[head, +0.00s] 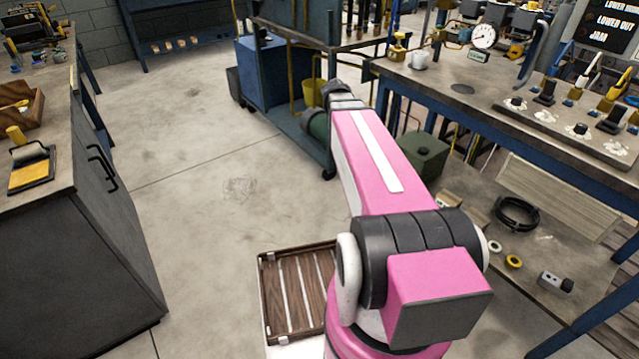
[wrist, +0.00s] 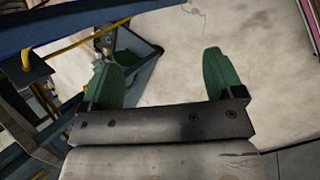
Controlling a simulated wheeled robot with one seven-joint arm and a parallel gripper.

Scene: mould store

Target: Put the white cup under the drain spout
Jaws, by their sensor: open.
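The white cup (head: 419,60) stands upright on the long workbench at the upper right of the head view. Yellow and brass valve fittings (head: 397,46) stand just left of it, and a round gauge (head: 484,37) is to its right. I cannot tell which fitting is the drain spout. My gripper (wrist: 160,64) is open, with its two green fingers apart and nothing between them. In the head view my pink arm hides most of it, low beside the bench's left end. The cup does not show clearly in the wrist view.
The workbench (head: 462,106) has a blue frame and carries several fittings on its right. A blue-green trolley with a yellow bucket (head: 311,92) stands left of it. A dark cabinet (head: 105,240) is at the left. The floor between is clear, apart from my slatted tray.

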